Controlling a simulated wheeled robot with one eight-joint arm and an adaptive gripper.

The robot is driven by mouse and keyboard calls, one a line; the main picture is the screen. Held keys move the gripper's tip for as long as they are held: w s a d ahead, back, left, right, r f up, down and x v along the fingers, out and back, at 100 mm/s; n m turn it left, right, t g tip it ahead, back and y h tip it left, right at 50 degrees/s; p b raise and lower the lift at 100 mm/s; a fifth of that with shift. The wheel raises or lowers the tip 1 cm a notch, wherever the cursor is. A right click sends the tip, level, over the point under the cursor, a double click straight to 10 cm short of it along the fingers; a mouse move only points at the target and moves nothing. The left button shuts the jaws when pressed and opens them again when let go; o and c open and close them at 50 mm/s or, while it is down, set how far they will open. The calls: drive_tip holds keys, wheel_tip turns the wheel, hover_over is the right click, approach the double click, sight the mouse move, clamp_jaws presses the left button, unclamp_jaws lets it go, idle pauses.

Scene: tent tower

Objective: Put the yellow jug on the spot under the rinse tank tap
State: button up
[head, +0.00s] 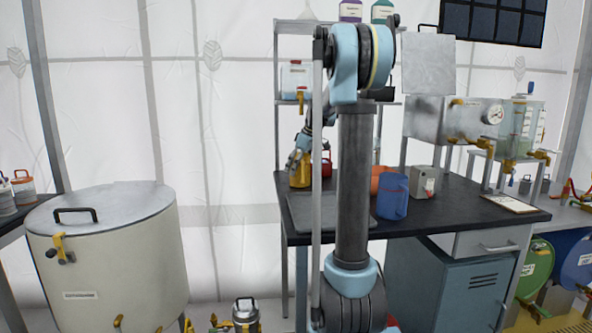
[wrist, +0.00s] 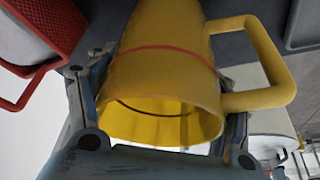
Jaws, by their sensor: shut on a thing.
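The yellow jug (head: 299,172) is in my gripper (head: 307,142), by the back left part of the dark worktop. In the wrist view the jug (wrist: 165,75) fills the middle, with a red line around it, its open rim toward the camera and its handle to the right. The fingers of my gripper (wrist: 163,115) close on it from both sides. A clear tank (head: 294,77) with a yellow tap (head: 301,101) stands on the rack above the jug; I cannot read its label. Whether the jug touches the worktop, and the spot, I cannot tell.
A red container (wrist: 45,35) with a handle is close beside the jug. A grey tray (head: 300,208) lies on the worktop (head: 450,200) in front. My arm hides part of the worktop.

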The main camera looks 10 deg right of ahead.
sight(307, 155)
drive_tip(key=o, duration=1.1)
drive_tip(key=v, duration=1.2)
